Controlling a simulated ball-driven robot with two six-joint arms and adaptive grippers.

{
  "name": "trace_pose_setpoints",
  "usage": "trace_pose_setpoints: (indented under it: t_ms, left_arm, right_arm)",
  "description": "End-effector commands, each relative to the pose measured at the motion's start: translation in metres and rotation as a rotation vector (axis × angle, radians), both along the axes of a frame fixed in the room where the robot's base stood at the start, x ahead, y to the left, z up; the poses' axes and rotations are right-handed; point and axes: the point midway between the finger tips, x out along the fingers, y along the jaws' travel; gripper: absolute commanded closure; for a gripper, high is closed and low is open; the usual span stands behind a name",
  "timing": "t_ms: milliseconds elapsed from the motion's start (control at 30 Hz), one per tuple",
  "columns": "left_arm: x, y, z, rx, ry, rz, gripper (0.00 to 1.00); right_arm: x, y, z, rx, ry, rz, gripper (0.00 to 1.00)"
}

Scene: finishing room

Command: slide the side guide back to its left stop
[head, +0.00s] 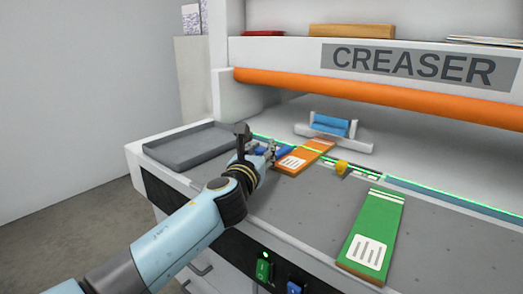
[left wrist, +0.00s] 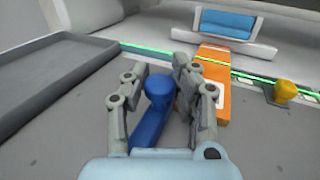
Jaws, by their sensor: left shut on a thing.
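A blue piece with a round knob (left wrist: 160,92), which looks like the side guide, stands between the fingers of my left gripper (left wrist: 156,72) in the left wrist view. The left gripper (head: 266,149) is shut on this knob, low over the grey creaser table. In the head view the fingers hide most of the blue guide (head: 285,151). An orange card (head: 305,157) lies just right of the guide; whether they touch is unclear. I cannot make out the left stop. My right gripper is not in view.
A grey tray (head: 160,154) lies left of the gripper. A yellow knob (head: 341,167) stands on the green-lit rail, right of the orange card. A green card (head: 372,238) lies front right. A white holder with a blue pad (head: 330,125) sits behind, under the orange roller (head: 380,93).

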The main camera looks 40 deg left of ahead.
Motion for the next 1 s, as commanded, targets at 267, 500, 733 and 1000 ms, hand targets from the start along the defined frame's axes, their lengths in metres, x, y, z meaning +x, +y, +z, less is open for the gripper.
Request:
trace_pose_setpoints:
  t_ms: [267,500,733,1000]
  left_arm:
    - [0.0,0.0,0.0,0.0,0.001,0.0,1.0]
    - [-0.001,0.001,-0.001,-0.001,0.002,0.0,1.0]
    - [0.003,0.046,-0.001,0.008,0.004,0.004,1.0]
    - [0.006,0.097,-0.004,0.004,0.006,0.004,1.0]
  right_arm:
    - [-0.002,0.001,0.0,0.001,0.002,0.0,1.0]
    - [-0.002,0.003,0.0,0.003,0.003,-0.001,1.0]
    - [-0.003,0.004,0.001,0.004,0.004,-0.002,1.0]
    - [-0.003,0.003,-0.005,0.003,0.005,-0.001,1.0]
